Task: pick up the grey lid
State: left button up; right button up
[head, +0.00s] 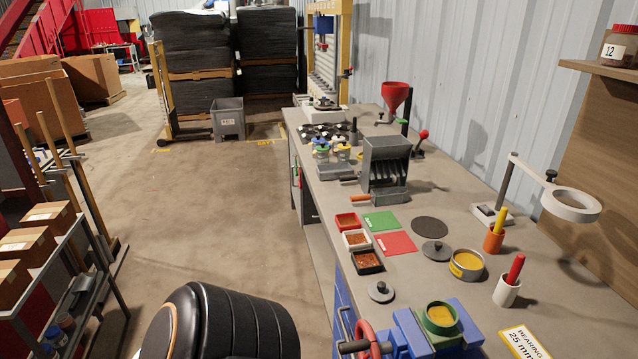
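Two round grey lids with knobs lie on the grey workbench (470,225). The larger grey lid (437,251) lies beside a grey tin with yellow contents (467,264), to its left. The smaller grey lid (381,292) lies nearer, by the bench's front edge, below the black-rimmed box of reddish scrap (367,262). Both lids lie flat with their knobs up. Neither of my grippers shows in the head view.
A flat dark disc (429,227) and red (396,243) and green (381,222) mats lie behind the lids. A blue vise (437,328) holding a green ring stands in front.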

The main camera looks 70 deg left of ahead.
aim_at(379, 291)
jog(key=k+j+u, duration=0.1)
jog(key=u, duration=1.35)
